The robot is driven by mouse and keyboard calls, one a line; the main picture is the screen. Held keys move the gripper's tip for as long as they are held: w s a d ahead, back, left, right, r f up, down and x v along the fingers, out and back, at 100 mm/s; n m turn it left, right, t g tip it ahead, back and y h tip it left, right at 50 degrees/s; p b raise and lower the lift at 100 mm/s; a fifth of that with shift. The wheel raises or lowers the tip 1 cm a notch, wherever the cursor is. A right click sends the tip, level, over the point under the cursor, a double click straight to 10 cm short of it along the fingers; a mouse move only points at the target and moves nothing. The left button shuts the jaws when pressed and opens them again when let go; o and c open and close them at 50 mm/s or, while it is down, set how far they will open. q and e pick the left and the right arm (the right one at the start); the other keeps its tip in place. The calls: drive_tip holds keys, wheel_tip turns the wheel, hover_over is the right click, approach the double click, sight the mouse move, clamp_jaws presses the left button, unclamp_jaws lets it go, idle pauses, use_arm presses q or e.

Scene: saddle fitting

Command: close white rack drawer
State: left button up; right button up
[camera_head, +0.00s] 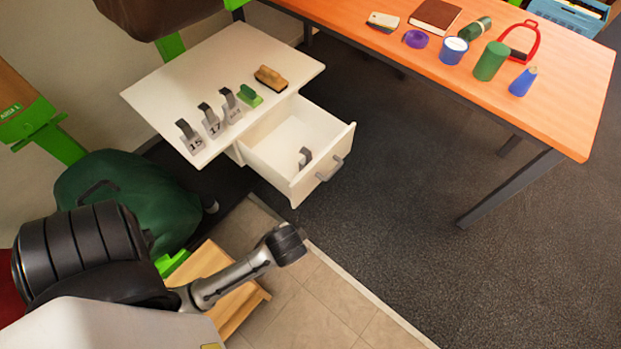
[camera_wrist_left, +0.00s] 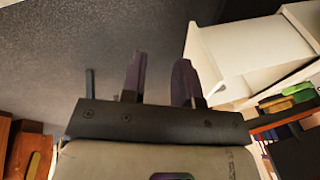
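The white rack drawer (camera_head: 322,150) is pulled out from under the white rack top (camera_head: 180,75), its grey handle (camera_head: 330,169) facing lower right. A dark clip-like tag (camera_head: 305,157) is inside the drawer. My right gripper is not in view.
On the rack top stand several number tags (camera_head: 212,122), a green brush (camera_head: 249,95) and a brown brush (camera_head: 270,78). An orange table (camera_head: 560,110) with several items is at upper right. Dark floor (camera_head: 420,150) in front of the drawer is clear. A wooden step (camera_head: 240,310) sits below my arm.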

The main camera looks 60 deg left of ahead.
use_arm(q)
drive_tip(key=w+a+f+y, duration=0.1)
drive_tip(key=w, duration=0.1)
drive_tip(key=w+f+n+g+y, duration=0.1)
drive_tip(key=w, duration=0.1)
drive_tip(key=w+a+f+g+y, duration=0.1)
drive_tip(key=w, duration=0.1)
drive_tip(key=shift+a+f+n, duration=0.25)
drive_tip(key=shift+a+n, duration=0.05)
drive_tip(key=c, duration=0.3)
drive_tip(key=w+y, duration=0.1)
drive_tip(key=w+g+y, duration=0.1)
drive_tip(key=w, duration=0.1)
drive_tip(key=w+n+g, duration=0.1)
drive_tip(key=shift+w+a+f+y, duration=0.25)
drive_tip(key=shift+a+f+y, duration=0.05)
drive_tip(key=shift+a+y, duration=0.1)
clamp_jaws()
drive_tip(key=w+d+r+g+y, duration=0.2)
drive_tip(key=w+r+y, duration=0.25)
drive_tip(key=w, duration=0.35)
drive_tip(key=b, duration=0.2)
approach(301, 179)
drive_tip(key=shift+y, duration=0.35)
drive_tip(key=x, duration=0.3)
drive_tip(key=f+x, duration=0.1)
drive_tip(key=x, duration=0.2)
drive_tip(key=shift+s+a, duration=0.1)
drive_tip(key=shift+a, duration=0.4)
